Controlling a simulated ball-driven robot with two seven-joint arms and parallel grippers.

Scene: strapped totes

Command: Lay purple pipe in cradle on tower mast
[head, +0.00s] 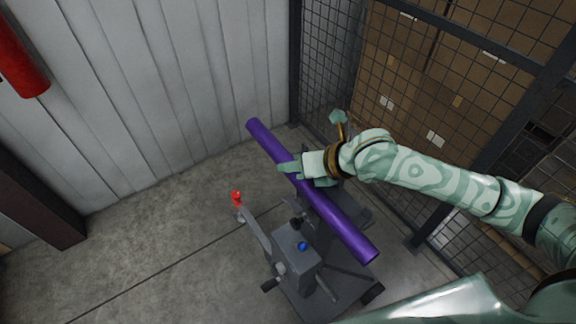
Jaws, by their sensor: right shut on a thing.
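The purple pipe (343,226) runs diagonally from upper left to lower right in the head view. My right gripper (290,169) comes in from the right and is shut on the pipe a little above its middle. Below the pipe stands a grey wheeled machine (297,247), which seems to be the tower mast, with a blue knob (302,246) and a lever with a red tip (237,197). The pipe hides much of the machine's top, so I cannot make out the cradle or whether the pipe touches it. My left gripper is not in view.
A wire mesh cage (400,60) with cardboard boxes (440,90) behind it stands at the right. A pale corrugated wall (170,80) closes off the back, with a red cylinder (18,65) at upper left. The concrete floor (150,240) at left is clear.

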